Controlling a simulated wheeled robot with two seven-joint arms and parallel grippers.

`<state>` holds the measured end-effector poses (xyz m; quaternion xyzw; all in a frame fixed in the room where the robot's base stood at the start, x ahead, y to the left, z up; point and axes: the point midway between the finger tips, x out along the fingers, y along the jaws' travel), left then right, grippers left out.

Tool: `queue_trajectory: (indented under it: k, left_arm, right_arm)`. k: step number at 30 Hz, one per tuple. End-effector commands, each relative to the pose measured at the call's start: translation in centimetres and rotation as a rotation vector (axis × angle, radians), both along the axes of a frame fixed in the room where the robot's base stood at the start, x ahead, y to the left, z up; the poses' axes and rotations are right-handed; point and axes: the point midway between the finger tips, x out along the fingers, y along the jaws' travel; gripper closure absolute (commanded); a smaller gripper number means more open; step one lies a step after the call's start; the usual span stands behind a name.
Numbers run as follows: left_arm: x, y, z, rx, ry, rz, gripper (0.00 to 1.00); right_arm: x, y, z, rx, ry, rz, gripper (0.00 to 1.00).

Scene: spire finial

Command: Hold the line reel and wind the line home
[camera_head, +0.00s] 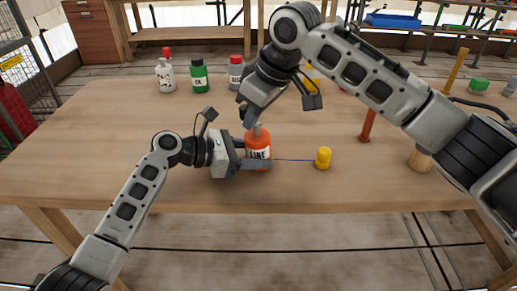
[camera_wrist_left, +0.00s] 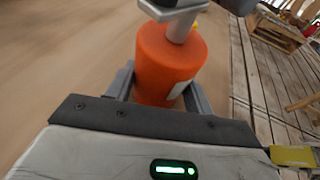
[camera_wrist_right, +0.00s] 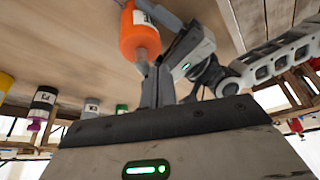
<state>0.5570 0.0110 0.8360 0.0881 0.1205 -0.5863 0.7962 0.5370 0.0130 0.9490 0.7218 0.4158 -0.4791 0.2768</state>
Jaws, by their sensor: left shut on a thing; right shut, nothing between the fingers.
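The orange line reel (camera_head: 258,147), labelled "LINE", stands upright on the table. My left gripper (camera_head: 256,162) is shut around its body; its fingers flank the reel (camera_wrist_left: 168,65) in the left wrist view. A grey stem (camera_wrist_left: 180,28) rises from the reel's top. A thin blue line (camera_head: 293,160) runs right from the reel to a yellow cylinder (camera_head: 323,158) on the table. My right gripper (camera_head: 251,115) is shut and empty just above the reel, its fingers close to the stem. In the right wrist view the reel (camera_wrist_right: 140,38) is just beyond the fingertips; contact is unclear.
A white bottle (camera_head: 165,77), a green bottle (camera_head: 199,77) and a grey red-capped bottle (camera_head: 236,73) stand at the back left. A red post (camera_head: 367,124) and a wooden cylinder (camera_head: 420,159) are at the right. The table's front left is clear.

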Motion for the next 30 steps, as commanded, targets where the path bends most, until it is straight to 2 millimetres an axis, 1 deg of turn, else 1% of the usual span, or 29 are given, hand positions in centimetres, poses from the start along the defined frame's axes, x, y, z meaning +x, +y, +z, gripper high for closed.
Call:
queue_trajectory:
  k: [18,30]
  left_arm:
    - [-0.11,-0.1,-0.13,0.003,0.0,-0.004,0.61]
    - [-0.11,-0.1,-0.13,0.003,0.001,-0.004,0.61]
  right_arm:
    - [0.4,0.77,0.06,0.005,-0.001,0.002,1.0]
    - [0.58,0.78,0.03,0.003,-0.001,0.0,1.0]
